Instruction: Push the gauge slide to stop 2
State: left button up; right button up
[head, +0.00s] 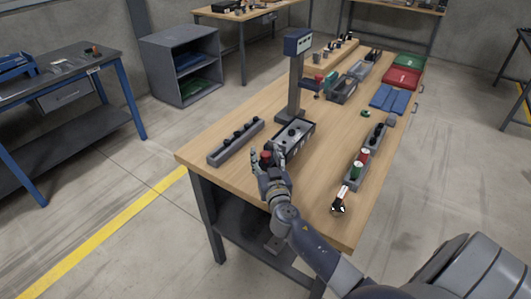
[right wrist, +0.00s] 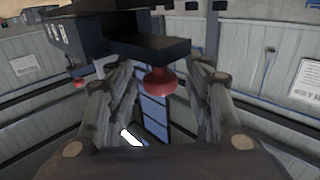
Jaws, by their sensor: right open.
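The slide's red knob (head: 266,156) shows at the near end of a dark gauge bed (head: 304,138) on the workbench (head: 235,143). My right gripper (head: 268,153) is open around the knob, its fingers on either side. In the right wrist view the red knob (right wrist: 160,82) hangs from a dark block (right wrist: 150,46) between the spread fingers. I cannot tell whether a finger touches it. The stop marks are too small to read. My left gripper is not in view.
A dark post (head: 296,88) with a display box (head: 298,41) stands behind the bed. A grey rail with black pegs (head: 236,141) lies to the left. A rail with red and green cylinders (head: 364,157) lies to the right. Bare wood lies between.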

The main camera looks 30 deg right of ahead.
jog(key=shift+w+d, duration=0.1)
jog(key=shift+w, duration=0.15)
jog(key=shift+c, duration=0.6)
jog(key=c, duration=0.9)
jog(key=shift+d, duration=0.1)
grip_shut()
jog(key=shift+w+d, duration=0.2)
jog(key=shift+d, duration=0.15)
jog(key=w+d+b, duration=0.1)
jog(key=d, duration=0.1)
jog(key=w+d+b, duration=0.1)
jog(key=d, duration=0.2)
jog(key=w+d+b, duration=0.1)
jog(key=d, duration=0.2)
jog(key=shift+w, duration=0.2)
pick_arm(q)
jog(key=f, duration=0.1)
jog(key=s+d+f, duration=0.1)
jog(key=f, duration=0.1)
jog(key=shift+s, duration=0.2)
